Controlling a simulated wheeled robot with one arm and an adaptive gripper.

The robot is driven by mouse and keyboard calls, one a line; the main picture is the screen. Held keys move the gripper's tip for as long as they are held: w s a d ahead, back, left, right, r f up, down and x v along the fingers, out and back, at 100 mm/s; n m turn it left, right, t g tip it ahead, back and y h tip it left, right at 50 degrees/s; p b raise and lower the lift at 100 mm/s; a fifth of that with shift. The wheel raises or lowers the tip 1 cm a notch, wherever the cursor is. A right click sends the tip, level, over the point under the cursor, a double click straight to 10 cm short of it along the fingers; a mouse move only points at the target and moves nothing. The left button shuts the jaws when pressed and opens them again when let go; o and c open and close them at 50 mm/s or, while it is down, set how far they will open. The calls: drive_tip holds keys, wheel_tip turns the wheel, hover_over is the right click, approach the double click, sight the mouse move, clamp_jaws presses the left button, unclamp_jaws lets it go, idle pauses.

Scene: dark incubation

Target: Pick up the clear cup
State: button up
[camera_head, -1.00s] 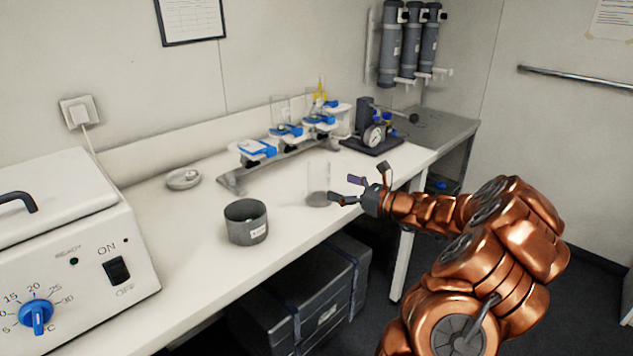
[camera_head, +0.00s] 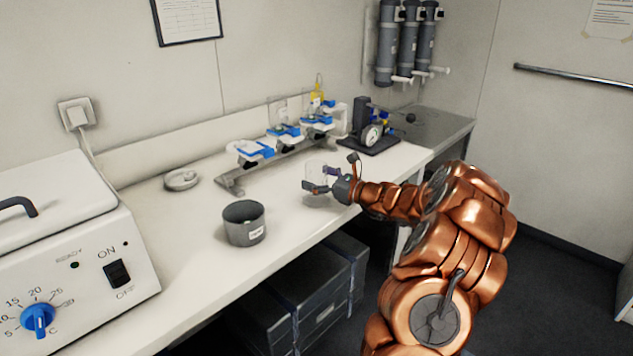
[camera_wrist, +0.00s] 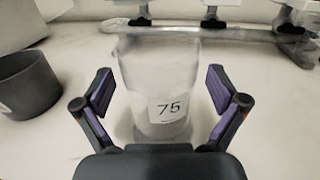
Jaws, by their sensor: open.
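The clear cup (camera_wrist: 160,75) stands upright on the bench in the wrist view, with a white label reading "75". In the head view the clear cup (camera_head: 318,172) shows only faintly, partly hidden behind my gripper (camera_head: 330,178). In the wrist view my gripper (camera_wrist: 160,95) is open, with one purple-padded finger on each side of the cup. A gap shows between each finger and the cup wall, so the fingers do not appear to touch it.
A dark grey pot (camera_head: 244,223) stands left of the cup. A metal rack with blue clamps (camera_head: 284,131) stands behind it, and a dial gauge stand (camera_head: 370,135) is at the back right. A small pale dish (camera_head: 181,179) lies further left. The bench front is clear.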

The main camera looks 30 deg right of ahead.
drive_tip(key=shift+c, duration=0.3)
drive_tip(key=c, duration=1.2)
drive_tip(key=shift+r, duration=0.15)
